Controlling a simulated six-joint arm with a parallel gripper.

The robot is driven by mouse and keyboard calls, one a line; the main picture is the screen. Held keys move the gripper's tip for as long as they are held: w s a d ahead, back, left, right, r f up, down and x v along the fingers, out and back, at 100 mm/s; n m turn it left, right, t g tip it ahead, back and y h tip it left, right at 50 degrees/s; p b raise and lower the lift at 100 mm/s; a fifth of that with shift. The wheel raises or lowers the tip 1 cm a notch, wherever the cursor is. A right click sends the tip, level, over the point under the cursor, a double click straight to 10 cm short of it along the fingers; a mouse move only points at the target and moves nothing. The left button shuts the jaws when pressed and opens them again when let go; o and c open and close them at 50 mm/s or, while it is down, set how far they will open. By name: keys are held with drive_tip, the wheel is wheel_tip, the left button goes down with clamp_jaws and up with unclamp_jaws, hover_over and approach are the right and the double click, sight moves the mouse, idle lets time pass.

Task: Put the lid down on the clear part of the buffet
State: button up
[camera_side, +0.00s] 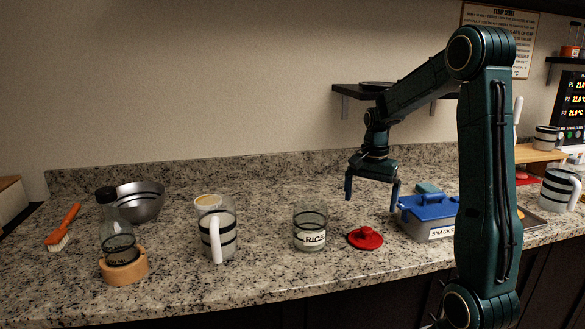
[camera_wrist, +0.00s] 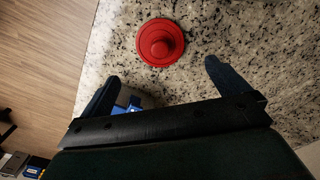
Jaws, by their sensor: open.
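The red lid (camera_side: 365,239) lies on the speckled granite counter (camera_side: 285,285), knob up, between the RICE jar (camera_side: 310,228) and the SNACKS box (camera_side: 430,220). In the wrist view the round lid (camera_wrist: 160,43) shows whole, just ahead of the fingertips and apart from them. My gripper (camera_side: 372,194) is open and empty above the counter, higher than the lid. In the wrist view its two fingers (camera_wrist: 162,76) are wide apart with nothing between the tips.
A striped mug (camera_side: 217,235), a bottle in a wooden ring (camera_side: 118,245), a metal bowl (camera_side: 138,201) and an orange brush (camera_side: 63,228) stand to the left. The blue-topped box is close right of the lid. Granite shows bare in front of the jar.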

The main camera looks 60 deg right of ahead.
drive_tip(key=shift+r, duration=0.9)
drive_tip(key=a+r+n+t+h, duration=0.1)
drive_tip(key=a+r+n, duration=0.25)
drive_tip(key=a, duration=0.45)
drive_tip(key=a+r+n+t, duration=0.1)
drive_tip(key=a+r+n, duration=0.2)
drive_tip(key=a+n, duration=0.3)
drive_tip(key=s+a+n+t+y, duration=0.1)
drive_tip(key=s+a+n+t, duration=0.2)
drive_tip(key=s+a+n, duration=0.5)
drive_tip(key=s+a, duration=0.1)
drive_tip(key=a, duration=0.3)
drive_tip(key=shift+a+t, duration=0.3)
drive_tip(key=shift+a, duration=0.1)
